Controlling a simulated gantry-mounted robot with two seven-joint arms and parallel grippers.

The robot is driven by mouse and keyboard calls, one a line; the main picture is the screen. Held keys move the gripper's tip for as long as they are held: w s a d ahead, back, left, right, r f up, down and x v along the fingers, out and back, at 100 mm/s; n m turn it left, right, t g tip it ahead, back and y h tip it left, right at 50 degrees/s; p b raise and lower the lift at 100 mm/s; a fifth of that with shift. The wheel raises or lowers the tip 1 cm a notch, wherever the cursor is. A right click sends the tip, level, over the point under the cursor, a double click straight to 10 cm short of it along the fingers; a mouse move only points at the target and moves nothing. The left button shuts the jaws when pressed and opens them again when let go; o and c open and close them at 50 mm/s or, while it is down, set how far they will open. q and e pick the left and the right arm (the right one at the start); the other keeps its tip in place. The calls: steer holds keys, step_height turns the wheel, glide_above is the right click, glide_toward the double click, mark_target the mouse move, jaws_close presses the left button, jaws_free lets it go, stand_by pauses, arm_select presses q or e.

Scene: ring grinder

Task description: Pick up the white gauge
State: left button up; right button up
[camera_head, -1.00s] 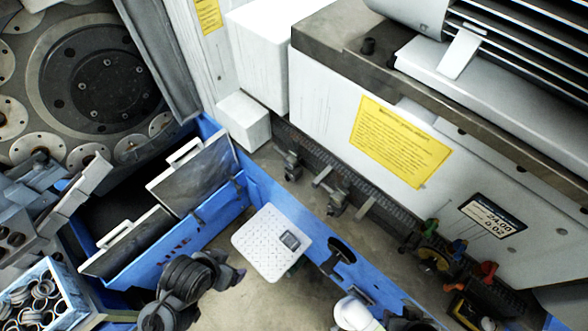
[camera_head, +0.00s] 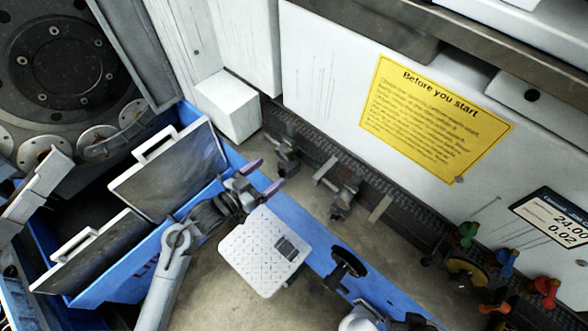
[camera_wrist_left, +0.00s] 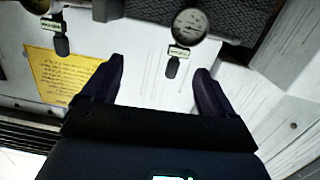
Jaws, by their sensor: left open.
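A white square plate with a dotted face and a small dark display (camera_head: 265,250) lies beside the blue rail in the head view. It best fits a white gauge, though I cannot be sure. My left gripper (camera_head: 264,176) is just above it in the picture, pointing toward the white panel. In the left wrist view the gripper (camera_wrist_left: 160,68) has its fingers apart with nothing between them. That view shows the white panel and a round-topped fixture with a small label (camera_wrist_left: 190,25) beyond the fingers, but no square plate.
The blue bin (camera_head: 88,292) with dark panels is at left. Metal fixtures (camera_head: 345,195) line the dark rack below the white machine panel with its yellow sign (camera_head: 432,115). A black handle (camera_head: 348,265) sits on the blue rail. Colored knobs (camera_head: 505,262) are at right.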

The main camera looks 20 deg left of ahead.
arm_select(q)
steer(key=t+b, duration=0.1)
steer(key=b, duration=0.3)
glide_toward(287, 143)
steer(key=w+f, duration=0.1)
steer(key=x, duration=0.4)
steer(key=r+x, duration=0.1)
steer(key=shift+w+d+f+b, duration=0.1)
steer(key=shift+w+d+b, duration=0.05)
steer(key=shift+w+b, duration=0.25)
steer(key=shift+x, duration=2.95)
steer(key=shift+s+d, duration=0.1)
steer(key=shift+d, duration=0.05)
arm_select(e)
step_height(287, 143, down, 7)
steer(key=shift+r, duration=0.2)
arm_select(q)
jaws_close()
steer(key=shift+r, duration=0.2)
arm_select(e)
steer(key=shift+d, duration=0.1)
